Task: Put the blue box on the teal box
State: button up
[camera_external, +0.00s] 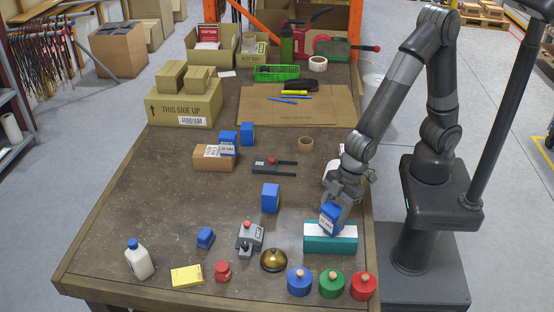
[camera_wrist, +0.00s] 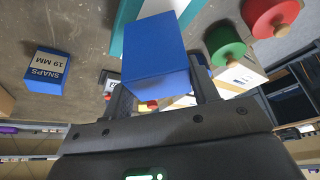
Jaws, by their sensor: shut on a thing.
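My gripper (camera_external: 338,203) is shut on a blue box (camera_external: 330,220) with a pale label on its side. The blue box is at the teal box (camera_external: 330,246), overlapping its white-banded upper part in the external view. I cannot tell whether the two boxes touch. In the wrist view the blue box (camera_wrist: 155,65) sits between the fingers of my gripper (camera_wrist: 160,88), and part of the teal box (camera_wrist: 118,28) shows beyond it. The blue box hides much of the teal box there.
Blue, green (camera_external: 331,284) and red round knobbed pieces stand in front of the teal box. A brass bell (camera_external: 274,260) is to its left. Another blue box (camera_external: 270,198) stands farther left. The table's right edge (camera_external: 371,230) is close. The left middle of the table is clear.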

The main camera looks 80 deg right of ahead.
jog(key=shift+f, duration=0.65)
jog(key=shift+f, duration=0.15)
jog(key=o, duration=1.1)
jog(key=shift+c, duration=0.2)
jog(key=v, duration=1.2)
jog(key=shift+r, duration=0.2)
